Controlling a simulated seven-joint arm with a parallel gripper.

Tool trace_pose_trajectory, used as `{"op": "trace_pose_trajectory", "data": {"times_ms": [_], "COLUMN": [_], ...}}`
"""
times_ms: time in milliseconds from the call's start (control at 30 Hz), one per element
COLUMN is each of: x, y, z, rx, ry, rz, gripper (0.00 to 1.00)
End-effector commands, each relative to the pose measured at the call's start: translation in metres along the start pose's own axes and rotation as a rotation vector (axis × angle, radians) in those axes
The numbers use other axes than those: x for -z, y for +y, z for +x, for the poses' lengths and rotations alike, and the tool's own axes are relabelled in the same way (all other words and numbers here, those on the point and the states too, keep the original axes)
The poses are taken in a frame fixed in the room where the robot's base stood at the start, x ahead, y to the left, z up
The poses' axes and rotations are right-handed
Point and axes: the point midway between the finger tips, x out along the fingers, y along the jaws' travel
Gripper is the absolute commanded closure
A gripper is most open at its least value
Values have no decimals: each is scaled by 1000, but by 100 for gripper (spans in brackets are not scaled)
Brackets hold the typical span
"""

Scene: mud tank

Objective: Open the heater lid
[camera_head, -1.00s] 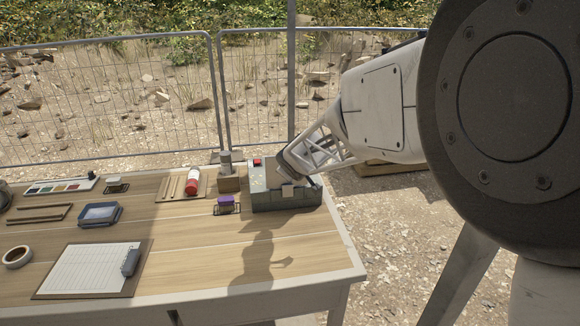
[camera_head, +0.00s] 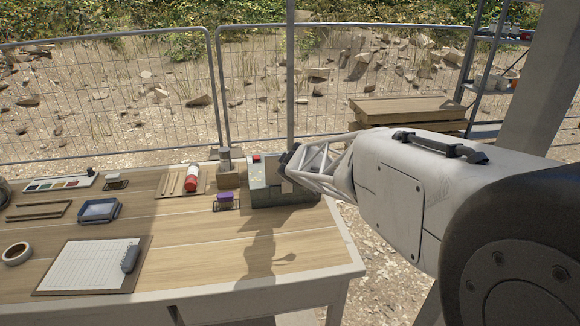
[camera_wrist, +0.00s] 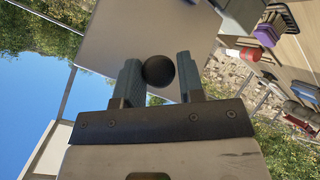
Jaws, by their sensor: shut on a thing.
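The heater is a grey box (camera_head: 258,184) with a red button on top, at the right end of the table in the head view. My gripper (camera_head: 290,160) is at the heater's right side, its fingertips small and partly hidden by the arm. In the wrist view my gripper (camera_wrist: 157,72) is shut on a round black knob (camera_wrist: 158,71). Behind the knob is a flat grey panel (camera_wrist: 135,30), which looks like the heater lid. The panel looks tilted up, with sky to its left; its hinge and exact angle are hard to tell.
A clipboard (camera_head: 92,266) lies at the front left. The front middle of the table is clear.

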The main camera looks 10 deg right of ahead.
Motion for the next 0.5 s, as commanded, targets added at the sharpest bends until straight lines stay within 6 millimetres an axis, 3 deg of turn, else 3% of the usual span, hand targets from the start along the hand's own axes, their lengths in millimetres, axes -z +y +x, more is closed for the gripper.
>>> {"op": "trace_pose_trajectory", "data": {"times_ms": [33,500], "x": [-11,-15], "y": [-17,-21], "z": [7,6], "rx": [16,-19], "ry": [-9,27], "rz": [-5,-5], "gripper": [100,100]}}
